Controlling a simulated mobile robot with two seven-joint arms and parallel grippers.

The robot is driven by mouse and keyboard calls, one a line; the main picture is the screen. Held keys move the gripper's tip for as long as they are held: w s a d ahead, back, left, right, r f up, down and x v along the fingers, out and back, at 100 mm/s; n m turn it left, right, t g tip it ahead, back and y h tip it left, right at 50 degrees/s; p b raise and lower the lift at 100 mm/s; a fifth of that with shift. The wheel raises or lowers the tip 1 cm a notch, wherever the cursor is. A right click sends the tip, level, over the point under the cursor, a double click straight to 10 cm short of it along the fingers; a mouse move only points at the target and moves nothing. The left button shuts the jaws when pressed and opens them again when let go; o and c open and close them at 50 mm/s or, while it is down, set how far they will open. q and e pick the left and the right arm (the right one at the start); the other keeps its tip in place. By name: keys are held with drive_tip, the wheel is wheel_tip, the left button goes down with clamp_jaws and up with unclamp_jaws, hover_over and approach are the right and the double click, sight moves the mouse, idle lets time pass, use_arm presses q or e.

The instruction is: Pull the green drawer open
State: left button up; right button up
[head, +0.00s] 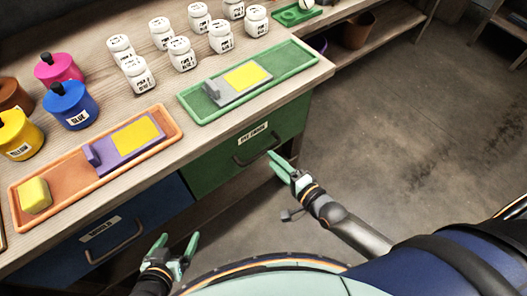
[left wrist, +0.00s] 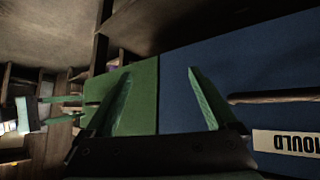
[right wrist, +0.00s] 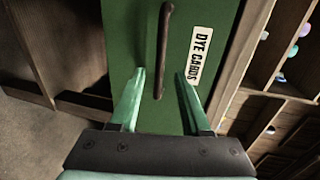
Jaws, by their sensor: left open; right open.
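The green drawer (head: 235,158) is set in the right part of the bench front and looks shut. It has a "DYE CARDS" label (head: 253,133) and a dark bar handle (head: 258,152). My right gripper (head: 275,165) is open and empty, just in front of the drawer near the handle's right end. In the right wrist view the handle (right wrist: 162,55) stands ahead, between the lines of the two open fingers (right wrist: 160,95). My left gripper (head: 176,245) is open and empty, low in front of the blue drawer (head: 75,250).
On the bench top are a green tray (head: 200,118) and an orange tray (head: 60,200), each holding a board with a yellow pad. Several white jars (head: 183,55) and coloured pots (head: 70,105) stand behind. The floor (head: 400,130) right of the bench is clear.

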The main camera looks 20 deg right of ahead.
sight(265, 153)
drive_tip(key=b+x, duration=0.1)
drive_tip(key=x, duration=0.5)
drive_tip(key=shift+c, duration=0.2)
clamp_jaws()
idle(1.2)
